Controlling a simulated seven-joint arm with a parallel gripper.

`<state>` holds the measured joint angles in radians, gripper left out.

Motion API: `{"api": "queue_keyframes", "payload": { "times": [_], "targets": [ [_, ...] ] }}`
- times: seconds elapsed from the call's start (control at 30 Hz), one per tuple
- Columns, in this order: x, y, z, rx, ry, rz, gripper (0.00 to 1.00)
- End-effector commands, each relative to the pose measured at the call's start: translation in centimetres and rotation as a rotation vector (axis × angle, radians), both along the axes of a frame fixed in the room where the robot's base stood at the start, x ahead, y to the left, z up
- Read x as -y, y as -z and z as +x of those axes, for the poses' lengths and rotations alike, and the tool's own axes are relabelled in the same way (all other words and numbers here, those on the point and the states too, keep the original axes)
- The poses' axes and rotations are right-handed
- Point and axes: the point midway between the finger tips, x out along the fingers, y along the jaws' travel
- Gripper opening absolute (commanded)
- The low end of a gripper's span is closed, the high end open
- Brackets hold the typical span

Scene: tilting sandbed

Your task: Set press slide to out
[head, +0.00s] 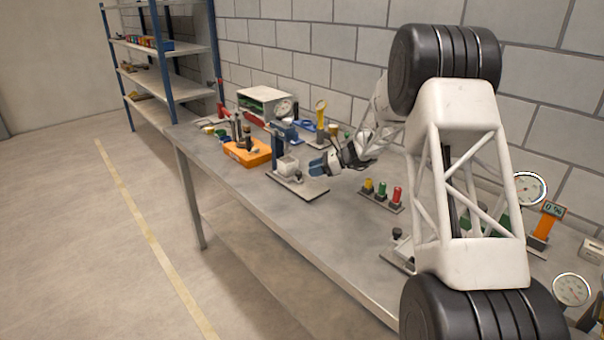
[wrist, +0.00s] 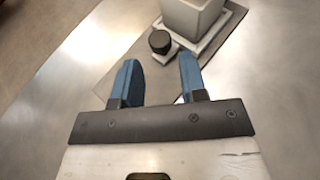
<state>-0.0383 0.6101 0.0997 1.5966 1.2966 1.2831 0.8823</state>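The press stands on a flat grey base plate (head: 305,190) near the front edge of the bench, with a blue upright (head: 285,136) behind a pale block (head: 288,165). In the wrist view, I take the pale block (wrist: 192,14) and the light strip under it as the press slide; a round black knob (wrist: 160,41) is at its near end. My gripper (head: 318,166) is just right of the block in the head view. In the wrist view, my gripper (wrist: 157,66) is open and empty, its blue fingertips short of the knob, which appears between them. Contact is not visible.
An orange tray (head: 240,156) with dark upright parts lies left of the press. A panel with yellow, green and red buttons (head: 382,192) lies to the right. A white box (head: 262,100) and gauges stand behind. Bare bench lies between press and button panel.

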Motion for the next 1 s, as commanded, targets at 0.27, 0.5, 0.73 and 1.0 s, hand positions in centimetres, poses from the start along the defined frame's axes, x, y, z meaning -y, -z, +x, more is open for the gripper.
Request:
{"api": "queue_keyframes", "payload": {
  "times": [0.27, 0.5, 0.73, 1.0],
  "targets": [
    [-3.2, 1.4, 0.0, -0.001, -0.002, 0.0, 0.39],
    [-4.5, 1.9, 0.0, 0.0, 0.0, 0.001, 0.39],
    [-4.7, 2.0, 0.0, 0.0, 0.0, 0.001, 0.39],
    [-4.7, 2.0, 0.0, 0.0, -0.001, 0.0, 0.13]
  ]
}}
